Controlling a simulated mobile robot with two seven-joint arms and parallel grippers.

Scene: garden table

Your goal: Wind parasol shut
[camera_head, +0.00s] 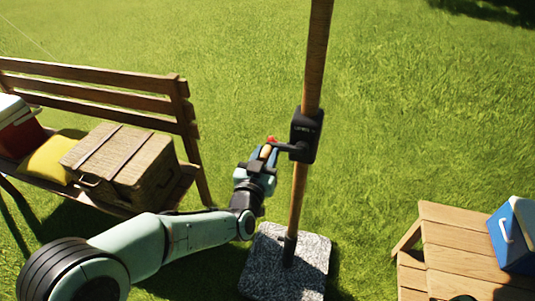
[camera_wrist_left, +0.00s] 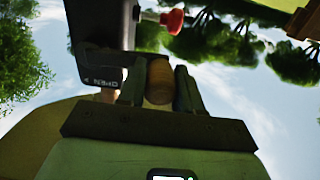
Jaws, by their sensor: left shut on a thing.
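The parasol's wooden pole (camera_head: 298,200) stands upright in a speckled stone base (camera_head: 262,262). A black crank housing (camera_head: 306,136) is fixed on the pole, and its crank arm points left. The housing also shows in the left wrist view (camera_wrist_left: 88,40), with lettering on it. My left gripper (camera_head: 263,157) is left of the housing and shut on the crank's wooden knob (camera_wrist_left: 159,82), which sits between both fingers. A red knob (camera_wrist_left: 172,20) shows close to the housing. The canopy is out of the head view. My right gripper is not in view.
A wooden bench (camera_head: 100,92) on the left carries a wicker hamper (camera_head: 125,165), a yellow cushion (camera_head: 48,160) and a red cooler (camera_head: 18,130). A wooden table (camera_head: 455,245) with a blue box (camera_head: 515,240) stands at lower right. Open grass lies behind the pole.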

